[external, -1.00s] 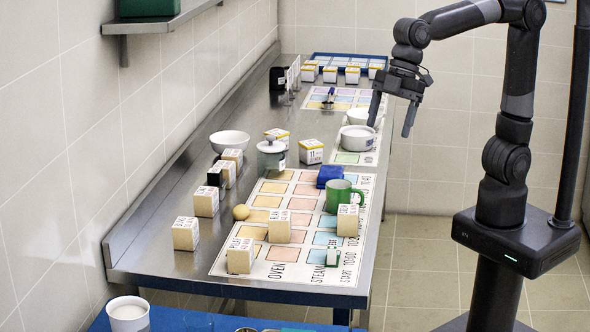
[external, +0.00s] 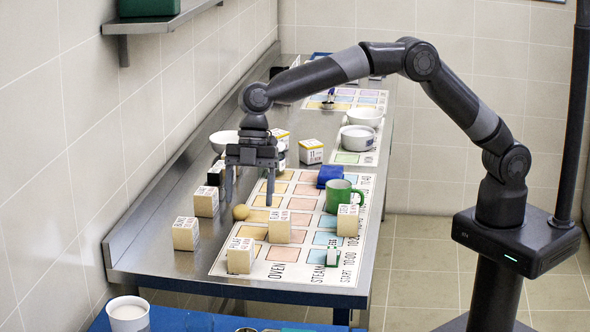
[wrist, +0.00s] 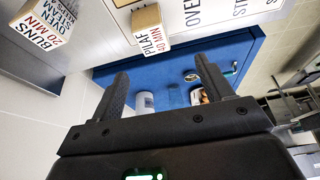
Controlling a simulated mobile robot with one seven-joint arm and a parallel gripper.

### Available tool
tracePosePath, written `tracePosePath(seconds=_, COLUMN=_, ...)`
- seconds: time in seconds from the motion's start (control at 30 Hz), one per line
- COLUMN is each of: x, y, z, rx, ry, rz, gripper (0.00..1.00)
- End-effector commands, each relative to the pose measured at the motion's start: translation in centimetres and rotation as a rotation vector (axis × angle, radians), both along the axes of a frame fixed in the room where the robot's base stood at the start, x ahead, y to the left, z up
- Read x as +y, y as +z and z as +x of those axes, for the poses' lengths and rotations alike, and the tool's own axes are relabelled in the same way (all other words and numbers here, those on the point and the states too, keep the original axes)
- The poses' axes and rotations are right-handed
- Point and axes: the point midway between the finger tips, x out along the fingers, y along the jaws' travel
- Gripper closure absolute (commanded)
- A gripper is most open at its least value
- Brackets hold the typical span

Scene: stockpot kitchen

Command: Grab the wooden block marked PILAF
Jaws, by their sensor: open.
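The wooden block marked PILAF (external: 240,258) stands at the near left corner of the printed mat (external: 262,277). In the wrist view the PILAF block (wrist: 150,27) shows at the top, ahead of the fingers, its lettering readable. My gripper (external: 249,196) is open and empty, fingers pointing down, in the picture above the PILAF block and apart from it. In the wrist view my gripper (wrist: 162,72) has its two fingers spread wide with nothing between them.
A BUNS block (external: 186,234) stands left of the PILAF block, another block (external: 279,228) behind it to the right. A green mug (external: 342,196) is farther right. A blue surface (wrist: 190,65) lies below the counter's near edge.

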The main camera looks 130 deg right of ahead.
Motion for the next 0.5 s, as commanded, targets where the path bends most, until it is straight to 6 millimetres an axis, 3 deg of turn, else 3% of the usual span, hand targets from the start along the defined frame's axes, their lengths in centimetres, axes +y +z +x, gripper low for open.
tracePosePath(seconds=0.1, x=-1.2, y=-1.9, z=1.2, rx=-0.005, ry=0.026, rz=0.009, gripper=0.27)
tracePosePath(seconds=0.23, x=-1.7, y=-2.8, z=1.7, rx=-0.01, ry=0.041, rz=0.013, gripper=0.27)
tracePosePath(seconds=0.5, x=-0.7, y=-5.8, z=2.5, rx=-0.007, ry=0.045, rz=0.014, gripper=0.27)
